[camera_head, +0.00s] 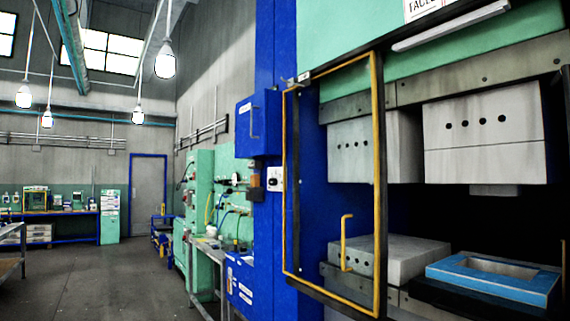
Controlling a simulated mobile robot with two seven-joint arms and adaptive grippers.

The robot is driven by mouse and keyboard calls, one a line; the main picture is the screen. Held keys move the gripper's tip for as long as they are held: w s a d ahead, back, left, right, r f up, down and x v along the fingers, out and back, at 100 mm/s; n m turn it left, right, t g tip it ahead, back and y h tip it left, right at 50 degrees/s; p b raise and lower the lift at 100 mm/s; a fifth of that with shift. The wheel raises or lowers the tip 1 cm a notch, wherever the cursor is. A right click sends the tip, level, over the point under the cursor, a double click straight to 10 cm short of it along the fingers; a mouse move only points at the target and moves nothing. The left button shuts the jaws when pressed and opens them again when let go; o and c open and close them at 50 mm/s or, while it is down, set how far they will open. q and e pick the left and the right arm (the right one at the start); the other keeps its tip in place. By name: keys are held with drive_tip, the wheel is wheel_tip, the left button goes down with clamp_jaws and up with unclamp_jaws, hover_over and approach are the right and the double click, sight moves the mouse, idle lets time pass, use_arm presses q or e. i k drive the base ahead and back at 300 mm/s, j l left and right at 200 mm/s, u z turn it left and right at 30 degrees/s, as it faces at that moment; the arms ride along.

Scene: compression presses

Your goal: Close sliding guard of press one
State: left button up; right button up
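The sliding guard (379,185) is a tall panel with a thin yellow frame and a see-through middle. It stands at the left side of the press opening and covers only the left part of it. Its yellow handle (344,240) is upright near the lower middle of the panel. The press (450,45) has a green top and a blue column, and the right part of its opening is uncovered. Neither of my grippers shows in the head view.
Inside the press are upper grey blocks (484,125), a lower grey block (395,259) and a blue-framed tray (490,284). A blue box (257,122) sticks out left of the guard. Green cabinets (200,185) stand further back. The floor (100,280) at left is clear.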

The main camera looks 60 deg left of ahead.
sight(372, 53)
drive_tip(key=u, duration=1.85)
drive_tip(key=i+u, duration=0.2)
drive_tip(key=u, duration=0.15)
drive_tip(key=i+j+u, duration=0.1)
drive_tip(key=u, duration=0.25)
drive_tip(key=i+l+u, duration=0.1)
drive_tip(key=i+u, duration=0.25)
drive_tip(key=k, duration=0.1)
